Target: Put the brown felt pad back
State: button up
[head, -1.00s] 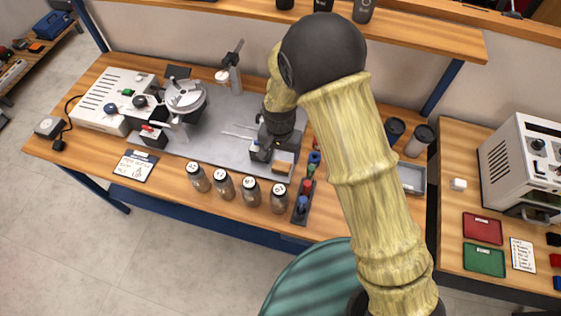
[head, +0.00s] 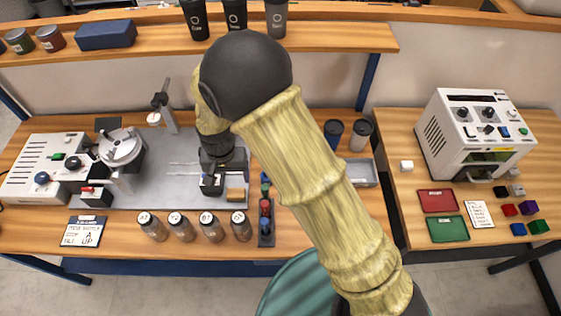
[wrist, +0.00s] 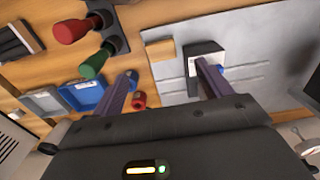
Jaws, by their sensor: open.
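A small tan-brown block (head: 235,195), the only thing here that looks like the brown felt pad, lies on the front right edge of the grey mat (head: 160,195). It also shows in the wrist view (wrist: 160,50), beside a dark block with a white face (wrist: 205,60). My gripper (wrist: 167,84) is open, with its two purple-grey fingers spread wide and nothing between them. In the wrist view the brown block appears beyond the gap between the fingertips. In the head view my gripper (head: 211,180) is beside the brown block, largely hidden by my wrist.
A dark rack (head: 266,222) with coloured-top tools stands right of the mat. Several labelled jars (head: 180,228) line the front. A grey tray (head: 360,173) and dark-lidded cups (head: 360,135) stand right. A machine with a round plate (head: 120,147) is at left.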

jog(key=w+d+r+m+t, duration=0.1)
jog(key=d+r, duration=0.5)
jog(key=d, duration=0.6)
jog(key=w+d+r+t, duration=0.1)
jog(key=d+r, duration=0.4)
jog(key=d, duration=0.8)
jog(key=s+d+r, duration=0.3)
jog(key=s+d, duration=0.3)
jog(key=d, duration=0.2)
jog(key=shift+d+t, duration=0.3)
jog(key=shift+d, duration=0.05)
